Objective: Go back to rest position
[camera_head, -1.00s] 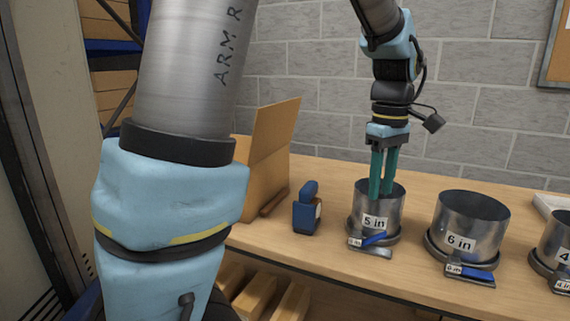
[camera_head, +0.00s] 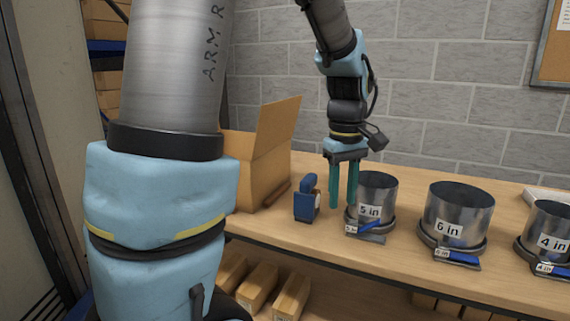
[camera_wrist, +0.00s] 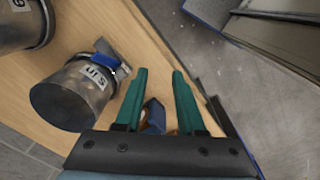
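My gripper (camera_head: 343,185) has two long teal fingers. They stand apart with nothing between them, above the table just left of the 5 in duct. The gripper also shows in the wrist view (camera_wrist: 160,75). The 5 in metal duct (camera_head: 379,192) stands upright in its clamp ring on the table; it also shows in the wrist view (camera_wrist: 75,95). The 6 in duct (camera_head: 457,209) and the 4 in duct (camera_head: 550,222) stand in a row to its right, each with a blue-handled clamp at its base.
A blue device (camera_head: 306,198) stands on the table (camera_head: 330,245) close to the left of my gripper. An open cardboard box (camera_head: 262,160) is farther left. A brick wall (camera_head: 420,85) rises behind. Long wooden blocks (camera_head: 260,285) lie on the shelf below.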

